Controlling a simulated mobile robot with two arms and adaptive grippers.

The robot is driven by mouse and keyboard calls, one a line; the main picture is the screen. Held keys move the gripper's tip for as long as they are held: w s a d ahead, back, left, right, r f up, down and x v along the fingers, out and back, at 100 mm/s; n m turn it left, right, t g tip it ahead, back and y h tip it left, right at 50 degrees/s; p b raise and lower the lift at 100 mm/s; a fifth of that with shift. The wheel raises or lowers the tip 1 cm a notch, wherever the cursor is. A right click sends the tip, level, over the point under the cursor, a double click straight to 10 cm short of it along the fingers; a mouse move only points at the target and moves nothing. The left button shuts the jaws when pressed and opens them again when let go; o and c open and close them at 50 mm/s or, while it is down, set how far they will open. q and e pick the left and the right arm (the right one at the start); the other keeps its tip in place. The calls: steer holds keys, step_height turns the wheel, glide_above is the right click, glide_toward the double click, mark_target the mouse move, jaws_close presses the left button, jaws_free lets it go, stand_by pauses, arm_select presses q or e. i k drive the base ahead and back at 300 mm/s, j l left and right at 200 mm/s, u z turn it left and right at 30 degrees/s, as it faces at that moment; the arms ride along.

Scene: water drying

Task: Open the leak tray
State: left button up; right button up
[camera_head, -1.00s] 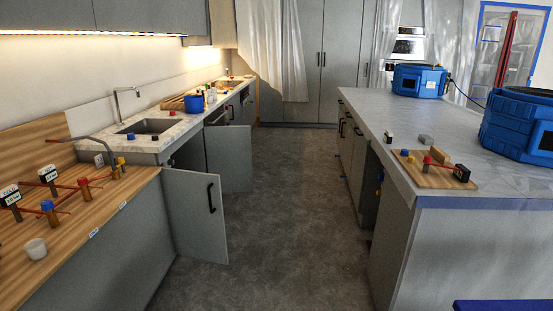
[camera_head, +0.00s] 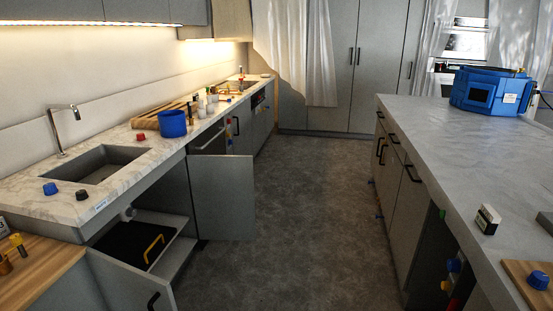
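A dark tray (camera_head: 122,246) with a yellow handle (camera_head: 154,250) lies low in the open cabinet under the sink (camera_head: 100,165), at the lower left. I take it to be the leak tray. The open cabinet door (camera_head: 125,285) with a black handle is in front of it. Part of the tray is hidden by the counter edge, so I cannot tell how far out it stands. Neither of my grippers is in view.
A second cabinet door (camera_head: 226,195) stands open into the aisle beyond the sink. The grey floor (camera_head: 300,200) between the counters is clear. The right island (camera_head: 440,135) carries a blue machine (camera_head: 492,90). A blue bucket (camera_head: 172,124) stands on the left counter.

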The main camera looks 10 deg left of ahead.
mark_target(137, 244)
steer(key=i+l+u, duration=0.1)
steer(key=i, duration=1.3)
steer(key=i+u, duration=0.65)
steer(key=i+l+u, duration=0.2)
steer(key=u, duration=0.15)
